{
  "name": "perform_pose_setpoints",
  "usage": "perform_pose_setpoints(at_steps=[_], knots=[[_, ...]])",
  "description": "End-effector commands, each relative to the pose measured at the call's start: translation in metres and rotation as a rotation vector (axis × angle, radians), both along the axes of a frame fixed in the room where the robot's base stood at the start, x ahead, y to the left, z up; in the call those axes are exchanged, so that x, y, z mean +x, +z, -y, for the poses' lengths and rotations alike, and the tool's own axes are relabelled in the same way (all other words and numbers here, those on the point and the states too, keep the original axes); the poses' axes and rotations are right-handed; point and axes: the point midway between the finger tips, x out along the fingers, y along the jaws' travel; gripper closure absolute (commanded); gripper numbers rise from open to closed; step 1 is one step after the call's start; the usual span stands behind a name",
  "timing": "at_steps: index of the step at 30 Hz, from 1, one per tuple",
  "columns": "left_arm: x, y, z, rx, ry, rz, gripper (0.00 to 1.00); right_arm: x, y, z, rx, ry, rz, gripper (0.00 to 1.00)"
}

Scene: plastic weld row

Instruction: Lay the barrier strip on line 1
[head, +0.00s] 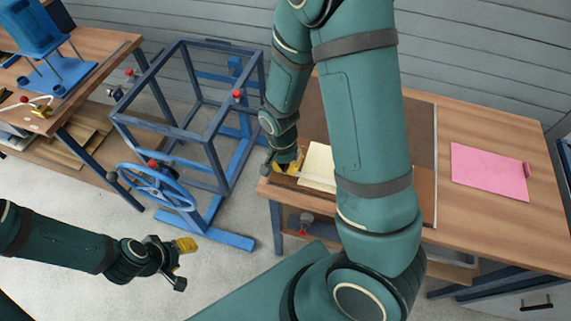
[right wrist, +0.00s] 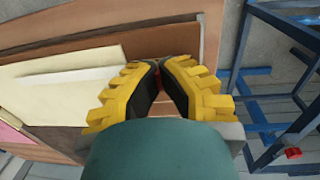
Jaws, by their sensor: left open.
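A cream sheet (head: 318,160) lies at the left end of the right-hand table, partly behind my right arm. In the right wrist view the cream sheet (right wrist: 50,105) has a narrow paler strip (right wrist: 72,76) along it; I cannot tell whether this is the barrier strip. I cannot make out a marked line 1. My right gripper (head: 290,163) is low at the table's left end, beside the sheet. In its wrist view the fingertips (right wrist: 159,65) meet, with nothing visible held. My left gripper (head: 184,262) is open and empty over the floor.
A pink sheet (head: 488,172) with a rolled end lies on the right-hand table (head: 470,130). A pale straight strip (head: 436,165) edges the brown board. A blue frame with a handwheel (head: 155,187) stands between the tables. The left-hand table (head: 110,47) carries a blue device.

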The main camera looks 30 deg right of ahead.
Motion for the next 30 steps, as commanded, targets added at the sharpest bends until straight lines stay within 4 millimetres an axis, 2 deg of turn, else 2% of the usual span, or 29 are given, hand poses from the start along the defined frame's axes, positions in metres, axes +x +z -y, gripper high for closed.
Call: perform_pose_setpoints(at_steps=[30], knots=[[0.0000, -0.0061, 0.0000, 0.000, 0.000, 0.000, 0.52, 0.0001, -0.0077, 0.0002, 0.000, 0.000, 0.000, 1.00]])
